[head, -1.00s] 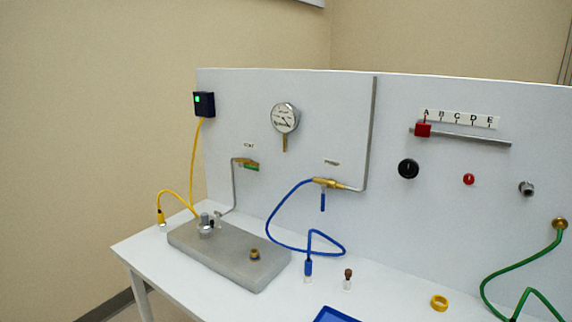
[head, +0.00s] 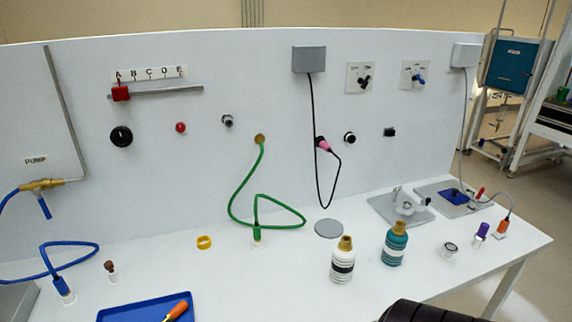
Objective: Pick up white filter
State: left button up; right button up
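No object is clearly recognisable as a white filter. A small white round piece with a dark centre (head: 450,250) stands on the table at the right, beside the teal bottle (head: 395,245). A small white-ended cylinder (head: 424,202) also shows on the grey fixture (head: 400,208) behind it. I cannot tell whether either is the filter. Neither of my grippers shows; a black rounded part, probably mine, enters at the bottom right.
A white bottle with dark bands (head: 343,262) stands left of the teal one. A blue tray (head: 120,313) holds an orange-handled tool (head: 178,311). A yellow ring (head: 204,242), grey disc (head: 328,228) and green hose (head: 238,195) are behind. Table space between tray and white bottle is clear.

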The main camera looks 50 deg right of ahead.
aim_at(344, 252)
jog(key=z, duration=2.1)
jog(key=k+j+u, duration=0.3)
jog(key=k, duration=0.15)
